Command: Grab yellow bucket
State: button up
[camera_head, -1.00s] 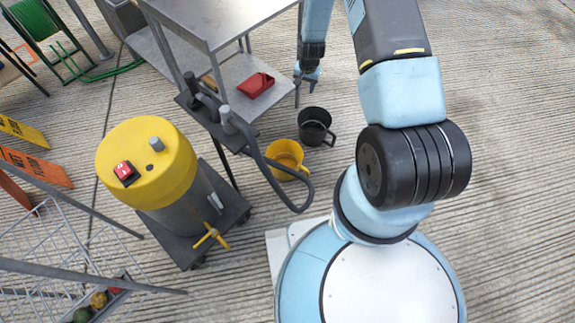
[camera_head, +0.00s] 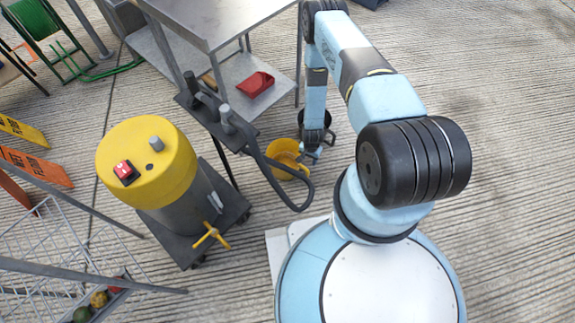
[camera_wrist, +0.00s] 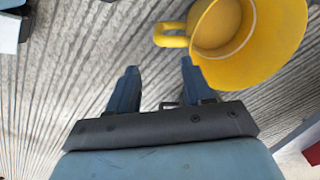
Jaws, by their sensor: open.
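The yellow bucket (camera_head: 285,155) stands on the ribbed floor beside the vacuum hose in the head view. In the wrist view the yellow bucket (camera_wrist: 250,60) is at the top right, its handle (camera_wrist: 172,36) sticking out to the left. My gripper (camera_head: 312,153) hangs down at the right side of the yellow bucket in the head view. In the wrist view my gripper (camera_wrist: 158,78) is open and empty, its two fingers pointing toward the floor just below the handle. No clear contact with the bucket shows.
A black bucket (camera_head: 327,120) stands close behind the arm, partly hidden. A yellow-topped vacuum (camera_head: 150,165) with a black hose (camera_head: 290,203) stands at the left. The floor at the right is clear.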

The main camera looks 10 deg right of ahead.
aim_at(307, 172)
notch_tip(307, 172, down, 14)
jog(key=shift+r, duration=0.15)
dwell(0.7)
grip_shut()
dwell(0.4)
